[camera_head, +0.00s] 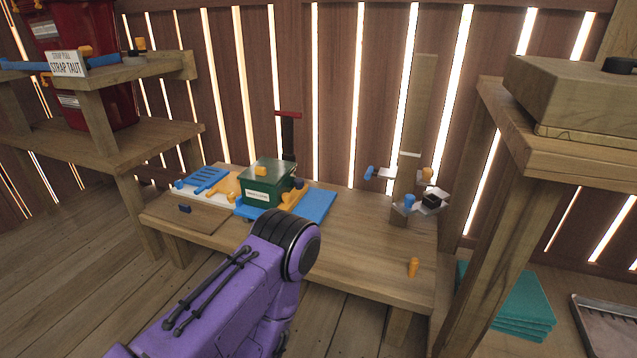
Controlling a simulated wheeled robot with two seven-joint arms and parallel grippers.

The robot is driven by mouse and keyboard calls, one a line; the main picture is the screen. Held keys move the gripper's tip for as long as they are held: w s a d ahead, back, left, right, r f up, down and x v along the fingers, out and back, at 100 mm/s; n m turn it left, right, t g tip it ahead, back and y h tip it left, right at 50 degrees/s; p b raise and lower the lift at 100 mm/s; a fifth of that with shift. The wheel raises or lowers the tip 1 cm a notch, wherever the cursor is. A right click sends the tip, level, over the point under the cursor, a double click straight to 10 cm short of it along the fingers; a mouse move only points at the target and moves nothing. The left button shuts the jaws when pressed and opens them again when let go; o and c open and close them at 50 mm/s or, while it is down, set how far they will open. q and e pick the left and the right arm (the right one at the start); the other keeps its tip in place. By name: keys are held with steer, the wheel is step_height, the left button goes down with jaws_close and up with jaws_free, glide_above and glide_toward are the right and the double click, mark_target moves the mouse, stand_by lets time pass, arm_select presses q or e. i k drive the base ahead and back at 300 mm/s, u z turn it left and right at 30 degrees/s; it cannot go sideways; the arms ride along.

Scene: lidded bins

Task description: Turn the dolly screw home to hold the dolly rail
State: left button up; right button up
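No part is labelled as the dolly screw or the dolly rail, so I cannot tell which they are. A small orange peg-like piece (413,267) stands upright near the bench's front right. Behind it, a wooden post fixture (405,178) carries a blue knob (409,202), an orange knob (427,174), a black block (431,200) and a blue-ended rod (369,172). A green lidded bin (265,184) sits on a blue board (318,204) with orange parts beside it. One purple arm of mine reaches in from the bottom; neither gripper shows.
A shelf with a "STRAP TAUT" sign (67,64) and red bins (85,25) stands left. A wooden stand (560,150) rises right, near teal slabs (520,300).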

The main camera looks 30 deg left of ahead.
mark_target(299, 183)
steer(key=z, duration=3.05)
steer(key=k, duration=2.5)
steer(key=u, duration=1.25)
